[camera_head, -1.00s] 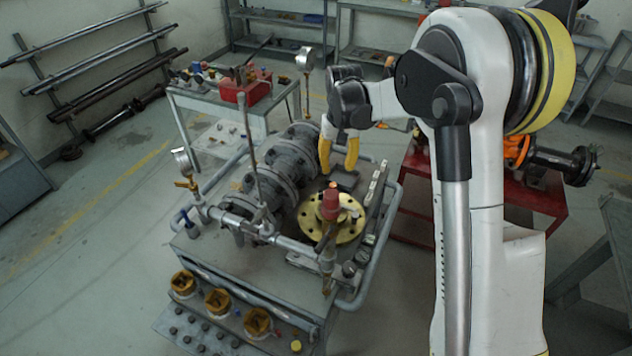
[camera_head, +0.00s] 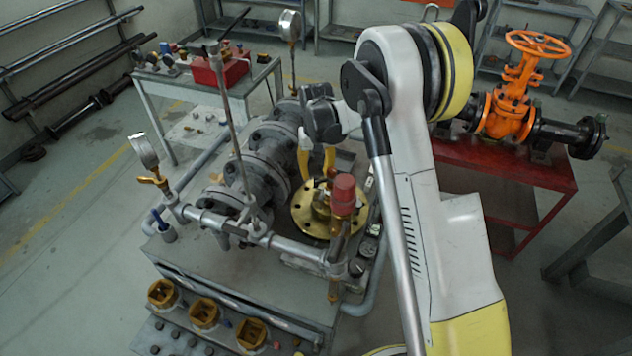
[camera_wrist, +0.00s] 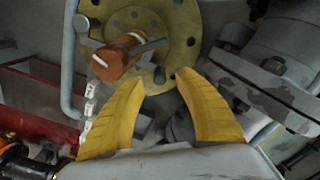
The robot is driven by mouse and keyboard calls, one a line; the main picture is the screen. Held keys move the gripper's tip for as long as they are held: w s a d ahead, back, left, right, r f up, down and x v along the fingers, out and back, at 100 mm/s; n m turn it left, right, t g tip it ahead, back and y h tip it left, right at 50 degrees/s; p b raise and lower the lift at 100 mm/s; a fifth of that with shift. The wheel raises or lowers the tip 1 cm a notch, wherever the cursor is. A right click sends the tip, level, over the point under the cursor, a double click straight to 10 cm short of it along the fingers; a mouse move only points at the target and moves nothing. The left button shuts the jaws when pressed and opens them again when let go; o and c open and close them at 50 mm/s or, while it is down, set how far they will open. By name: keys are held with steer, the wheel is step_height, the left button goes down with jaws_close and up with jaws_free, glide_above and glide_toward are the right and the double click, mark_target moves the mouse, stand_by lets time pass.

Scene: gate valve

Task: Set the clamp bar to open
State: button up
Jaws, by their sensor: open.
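A round brass flange with bolt holes (camera_head: 310,222) sits on the bench rig. In the wrist view the flange (camera_wrist: 180,20) fills the top. A copper-coloured cylinder (camera_wrist: 110,63) lies across it, with a short grey bar (camera_wrist: 147,47) at one end that may be the clamp bar. In the head view I cannot make out this bar clearly; a red cap (camera_head: 343,188) stands in front of the flange. My gripper (camera_head: 316,172) is open and empty above the flange. In the wrist view its yellow fingers (camera_wrist: 162,78) point at the flange's near edge, apart from the bar.
Grey flanged pipework (camera_head: 262,165) is close left of my gripper. A pressure gauge (camera_head: 144,150) and a tall thin rod rise from the rig. An orange handwheel valve (camera_head: 508,110) stands on a red table (camera_head: 500,185) at right.

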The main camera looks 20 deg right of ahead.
mark_target(317, 176)
steer(key=shift+f, duration=1.55)
steer(key=shift+s, duration=0.1)
jaws_close()
